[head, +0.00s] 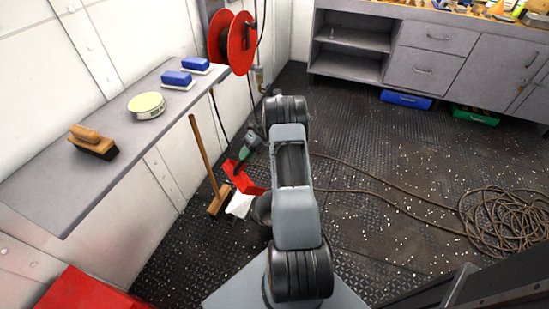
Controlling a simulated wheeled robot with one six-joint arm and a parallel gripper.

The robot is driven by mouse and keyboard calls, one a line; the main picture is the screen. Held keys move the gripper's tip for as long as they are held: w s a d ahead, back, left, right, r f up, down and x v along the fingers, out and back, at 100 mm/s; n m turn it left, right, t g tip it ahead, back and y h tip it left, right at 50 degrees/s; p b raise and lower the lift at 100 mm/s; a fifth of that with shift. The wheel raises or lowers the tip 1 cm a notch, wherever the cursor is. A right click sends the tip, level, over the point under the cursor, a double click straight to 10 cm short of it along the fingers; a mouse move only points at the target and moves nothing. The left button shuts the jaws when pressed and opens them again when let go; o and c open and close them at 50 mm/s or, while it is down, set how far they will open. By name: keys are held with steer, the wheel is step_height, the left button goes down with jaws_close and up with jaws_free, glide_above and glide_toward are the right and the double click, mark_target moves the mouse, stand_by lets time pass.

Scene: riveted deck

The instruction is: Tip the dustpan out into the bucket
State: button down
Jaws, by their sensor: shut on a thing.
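A red flat piece that looks like the dustpan (249,187) shows just left of my arm in the head view, low near the wall. Its far side runs up beside a grey-green tool-like thing, and I cannot make out its handle. My arm bends down in the middle of the view and hides its own end, so I cannot see my gripper or what is between its fingers. I cannot make out a bucket. A white piece (240,205) lies below the red one; what it is, I cannot tell.
A broom (201,155) stands by the wall bench (50,200), which carries a brush (93,143), a round tin (147,105) and blue-topped blocks. White bits litter the deck. A coiled hose (510,217) lies right; grey cabinets (427,68) stand behind.

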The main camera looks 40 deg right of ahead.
steer(key=s+d+f+n+g, duration=0.2)
steer(key=s+d+f, duration=0.1)
steer(key=s+d, duration=0.4)
steer(key=s+a+r+t+h+p, duration=0.1)
steer(key=s+a+r+h+p, duration=0.1)
steer(key=a+r+h+p, duration=0.3)
steer(key=shift+a+r+n+h+p, duration=0.4)
steer(key=shift+a+h+p, duration=2.45)
steer(key=shift+p, duration=2.6)
steer(key=shift+s+a+y, duration=0.1)
steer(key=shift+a+y, duration=0.3)
steer(key=shift+y, duration=0.05)
